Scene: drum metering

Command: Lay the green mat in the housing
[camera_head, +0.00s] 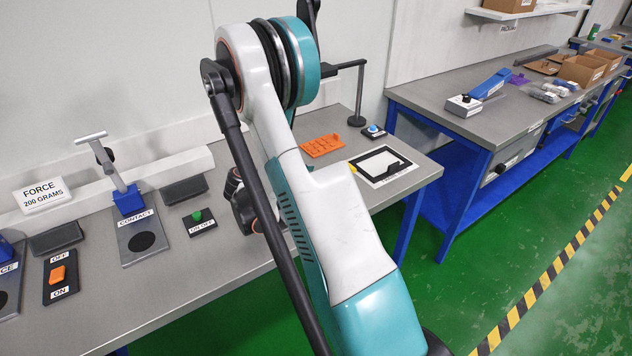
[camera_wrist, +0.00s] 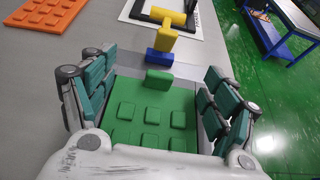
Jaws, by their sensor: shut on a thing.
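In the wrist view, my gripper (camera_wrist: 160,78) is shut on the green mat (camera_wrist: 150,118), a flat sheet with several raised pads, between its left and right fingers. Just past the mat's far edge is a blue block (camera_wrist: 159,58) with a yellow upright piece (camera_wrist: 165,38) behind it. A black frame (camera_wrist: 137,13) on a white sheet, apparently the housing, lies beyond and is cut off by the picture's top. In the head view, the black-edged frame (camera_head: 368,176) lies at the bench's right end; my arm hides my gripper and the green mat.
An orange padded mat (camera_head: 321,145) lies left of the frame, also in the wrist view (camera_wrist: 45,14). A blue knob (camera_head: 374,131) and a dark post (camera_head: 357,100) stand behind. A green button box (camera_head: 198,220) and a contact stand (camera_head: 130,200) are further left.

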